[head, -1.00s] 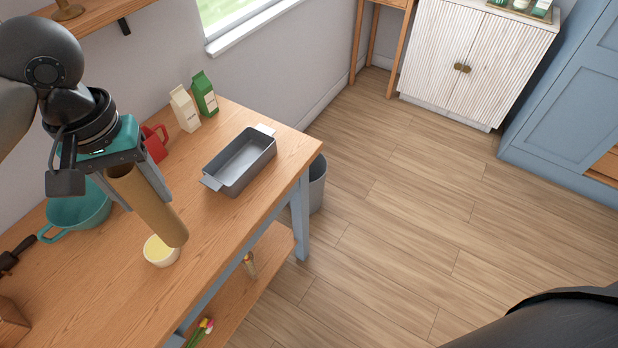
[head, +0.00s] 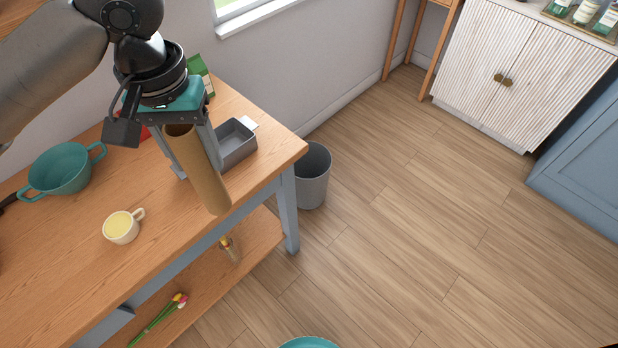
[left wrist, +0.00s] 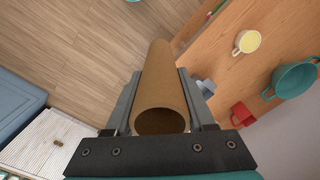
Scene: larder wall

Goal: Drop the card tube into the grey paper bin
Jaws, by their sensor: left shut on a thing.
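The card tube (head: 205,181) is a brown hollow cylinder, held tilted above the right part of the wooden table in the head view. My left gripper (head: 192,150) is shut on it near its upper end. In the left wrist view the tube (left wrist: 158,88) lies between the two fingers, its open end towards the camera. The grey paper bin (head: 314,178) stands on the floor just past the table's right end, with its open top showing. The tube is to the left of the bin and apart from it. My right gripper is not in view.
On the table (head: 70,230) are a grey loaf tin (head: 238,148), partly hidden by my gripper, a teal pot (head: 62,170) and a cream cup (head: 122,228). A table leg (head: 287,210) stands beside the bin. The floor to the right is clear.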

